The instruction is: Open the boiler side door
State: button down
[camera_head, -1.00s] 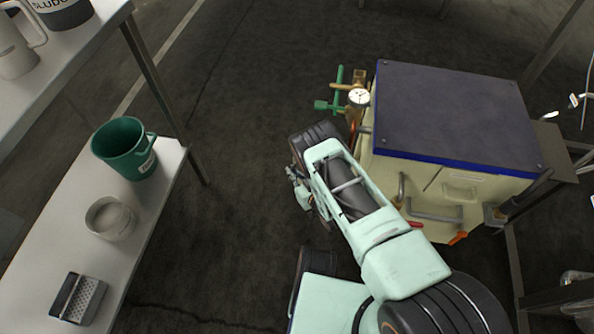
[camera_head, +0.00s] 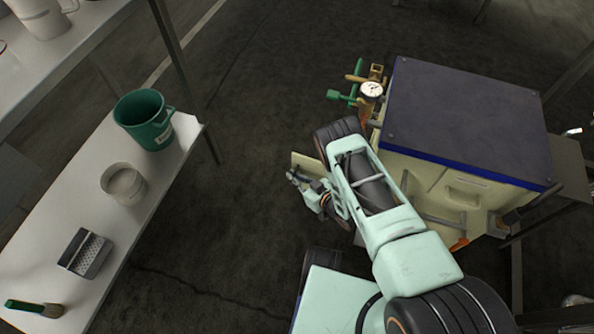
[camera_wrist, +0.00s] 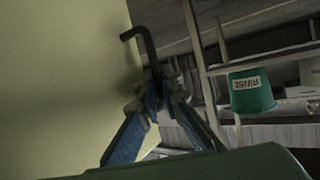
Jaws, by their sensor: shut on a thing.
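The boiler (camera_head: 440,185) is a cream box with a dark blue top, at the right in the head view. A cream panel (camera_head: 304,162), which looks like the side door swung out, shows left of my arm. In the wrist view the pale door face (camera_wrist: 60,70) fills the left side. A dark bent handle (camera_wrist: 146,46) stands out from it. My gripper (camera_wrist: 157,88) has its blue fingers shut on the handle's lower part. In the head view my gripper (camera_head: 303,180) is beside the panel, partly hidden by my wrist. The door's hinge side is hidden behind my arm.
A pressure gauge (camera_head: 372,90) and green-handled valve (camera_head: 340,96) stick out at the boiler's far left corner. A white bench (camera_head: 150,215) at left holds a green bucket (camera_head: 144,119), a bowl (camera_head: 123,184), a grater (camera_head: 84,253) and a brush (camera_head: 35,308). Dark floor between is clear.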

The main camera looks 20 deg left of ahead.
jog(key=shift+s+d+f+n+g+y, duration=0.1)
jog(key=shift+s+d+n+g+y, duration=0.2)
jog(key=shift+s, duration=0.35)
jog(key=shift+s+d+n+g+h, duration=0.1)
jog(key=shift+s+n+g, duration=0.25)
jog(key=shift+s, duration=0.25)
jog(key=shift+s+d+f+n+g+y, duration=0.15)
jog(key=shift+s+n+g+y, duration=0.15)
jog(key=shift+s, duration=0.35)
jog(key=shift+r, duration=0.1)
jog(key=c, duration=2.4)
grip_release()
jog(key=shift+a+r, duration=0.1)
jog(key=shift+a, duration=0.05)
